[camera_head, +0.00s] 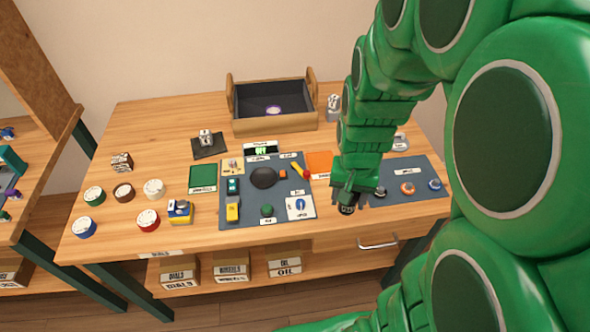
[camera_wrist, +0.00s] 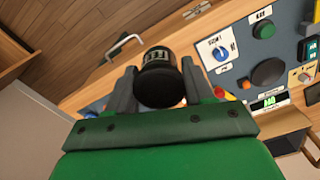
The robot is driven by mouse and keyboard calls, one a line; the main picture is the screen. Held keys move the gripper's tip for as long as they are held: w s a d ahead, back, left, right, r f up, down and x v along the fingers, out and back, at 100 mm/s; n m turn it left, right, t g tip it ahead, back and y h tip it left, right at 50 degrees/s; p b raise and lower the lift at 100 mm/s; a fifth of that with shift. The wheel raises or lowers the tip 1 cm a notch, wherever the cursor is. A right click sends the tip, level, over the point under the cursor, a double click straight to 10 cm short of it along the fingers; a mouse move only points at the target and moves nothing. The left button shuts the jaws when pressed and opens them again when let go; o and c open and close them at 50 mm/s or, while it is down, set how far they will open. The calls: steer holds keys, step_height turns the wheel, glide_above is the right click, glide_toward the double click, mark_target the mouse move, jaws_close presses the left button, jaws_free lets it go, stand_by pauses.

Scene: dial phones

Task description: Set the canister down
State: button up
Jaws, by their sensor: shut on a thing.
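My gripper (camera_head: 350,193) is near the table's front edge, between the two grey-blue mats. In the wrist view my gripper (camera_wrist: 158,72) has its dark fingers on either side of a small black canister (camera_wrist: 159,82) with a pale-lettered label, and is shut on it. The canister's dark end also shows below the gripper in the head view (camera_head: 347,209). Whether it touches the table or hangs just above it I cannot tell.
The left mat (camera_head: 240,213) carries dials, buttons and labels. The right mat (camera_head: 420,170) holds several round knobs, partly hidden by my arm. A dark wooden-sided tray (camera_head: 273,124) stands at the back. Round tins (camera_head: 148,219) and blocks sit left.

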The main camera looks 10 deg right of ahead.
steer(key=w+a+r, duration=0.2)
steer(key=w+a, duration=0.5)
steer(key=w, duration=0.5)
steer(key=w+a, duration=0.6)
steer(key=a, duration=0.5)
steer(key=w+a+n, duration=0.1)
steer(key=w+a, duration=0.5)
steer(key=a, duration=0.6)
steer(key=shift+w+f, duration=0.25)
steer(key=shift+n, duration=0.5)
steer(key=a, duration=0.5)
steer(key=a+f, duration=0.1)
steer(key=a, duration=0.9)
steer(key=shift+s+f, duration=0.15)
steer(key=w+a+f, duration=0.2)
steer(key=w, duration=0.1)
steer(key=w+a+f, duration=0.2)
steer(key=w+f, duration=0.1)
steer(key=w+a+f, duration=0.2)
steer(key=w+f, duration=0.1)
steer(key=w, duration=0.1)
steer(key=shift+a, duration=0.35)
steer(key=shift+w+a+f, duration=0.4)
steer(key=shift+w+f, duration=0.2)
steer(key=shift+f, duration=0.1)
steer(key=shift+w+a+f, duration=0.1)
steer(key=shift+w+f, duration=0.1)
